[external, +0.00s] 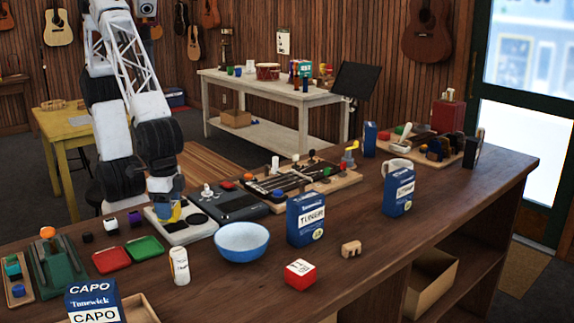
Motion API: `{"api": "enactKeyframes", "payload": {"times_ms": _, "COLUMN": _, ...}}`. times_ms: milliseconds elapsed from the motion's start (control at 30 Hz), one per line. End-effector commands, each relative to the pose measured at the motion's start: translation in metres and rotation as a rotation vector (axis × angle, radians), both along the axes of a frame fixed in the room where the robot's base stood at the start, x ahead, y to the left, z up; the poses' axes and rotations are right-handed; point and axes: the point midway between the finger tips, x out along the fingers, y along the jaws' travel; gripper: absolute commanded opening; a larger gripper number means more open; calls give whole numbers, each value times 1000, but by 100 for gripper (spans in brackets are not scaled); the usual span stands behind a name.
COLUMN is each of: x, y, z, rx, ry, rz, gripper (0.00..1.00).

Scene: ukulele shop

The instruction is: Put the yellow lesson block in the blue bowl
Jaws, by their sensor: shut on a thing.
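The blue bowl (242,243) stands upright on the dark wooden counter, and its visible inside looks empty. My gripper (168,212) is left of the bowl and a little behind it, pointing down over a pale panel with dark round pads. It is shut on a small yellow piece, which I take to be the yellow lesson block (176,212). Most of the block is hidden by the fingers. I cannot tell whether its underside touches the panel.
A white can (179,266) stands in front, left of the bowl. A blue box (306,219) stands close on the right. Red (111,260) and green (144,248) trays lie left. A red-and-white block (300,273) sits front right. The counter between it and the can is clear.

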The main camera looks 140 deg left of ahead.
Motion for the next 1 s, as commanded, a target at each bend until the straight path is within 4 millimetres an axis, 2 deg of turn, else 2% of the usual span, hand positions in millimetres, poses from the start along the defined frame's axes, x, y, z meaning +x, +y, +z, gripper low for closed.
{"api": "enactKeyframes", "payload": {"times_ms": 100, "x": -9, "y": 0, "z": 1, "rx": 0, "ry": 0, "rz": 0, "gripper": 25}}
{"api": "enactKeyframes", "payload": {"times_ms": 300, "x": -16, "y": 1, "z": 1, "rx": 0, "ry": 0, "rz": 0, "gripper": 25}}
{"api": "enactKeyframes", "payload": {"times_ms": 1000, "x": -16, "y": 1, "z": 1, "rx": 0, "ry": 0, "rz": 1, "gripper": 25}}
